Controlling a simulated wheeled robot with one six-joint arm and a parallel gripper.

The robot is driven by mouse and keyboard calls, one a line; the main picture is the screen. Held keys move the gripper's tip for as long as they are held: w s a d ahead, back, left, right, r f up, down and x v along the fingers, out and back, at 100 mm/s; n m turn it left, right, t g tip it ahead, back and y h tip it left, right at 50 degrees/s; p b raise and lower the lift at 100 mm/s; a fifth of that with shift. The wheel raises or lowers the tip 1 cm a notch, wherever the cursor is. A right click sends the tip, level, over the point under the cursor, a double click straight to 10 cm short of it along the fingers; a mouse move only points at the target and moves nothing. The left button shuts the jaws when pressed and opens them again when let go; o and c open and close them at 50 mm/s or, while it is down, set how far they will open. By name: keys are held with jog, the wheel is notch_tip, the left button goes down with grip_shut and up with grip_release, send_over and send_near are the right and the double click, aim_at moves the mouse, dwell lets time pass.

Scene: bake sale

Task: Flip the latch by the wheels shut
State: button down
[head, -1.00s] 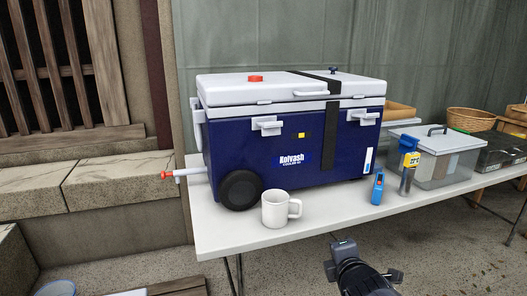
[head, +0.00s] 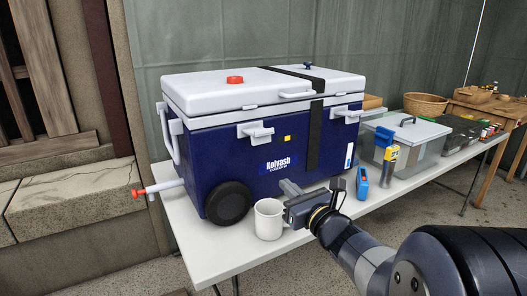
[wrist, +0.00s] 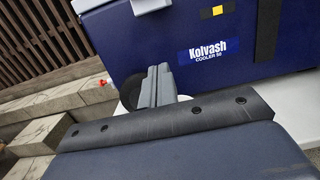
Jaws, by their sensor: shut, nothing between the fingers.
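A dark blue cooler (head: 265,165) with a closed pale grey lid (head: 250,90) stands on the table. Its left front latch (head: 255,133), above and right of the black wheel (head: 229,203), is pale grey and juts out from the front. In the wrist view, part of a latch (wrist: 148,4) shows at the top edge. A second latch (head: 348,114) is at the right of the front. My gripper (head: 288,186) is shut and empty, low before the cooler's front, below and right of the left latch and apart from it. In the wrist view, its closed fingers (wrist: 159,84) point toward the cooler.
A white mug (head: 268,220) stands close by my gripper, in front of the wheel. A red-tipped spout (head: 139,193) sticks out left. A clear bin (head: 424,145) is farther right.

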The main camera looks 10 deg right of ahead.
aim_at(258, 135)
jog(key=shift+w, duration=0.1)
jog(key=w+a+r, duration=0.3)
jog(key=w+r, duration=0.1)
jog(key=w, duration=0.6)
jog(key=shift+r+p, duration=0.35)
jog(key=shift+p, duration=0.05)
jog(key=shift+a+r+p, duration=0.1)
jog(key=shift+r+p, duration=0.1)
jog(key=shift+p, duration=0.2)
jog(key=shift+s+p, duration=0.1)
jog(key=shift+p, duration=0.45)
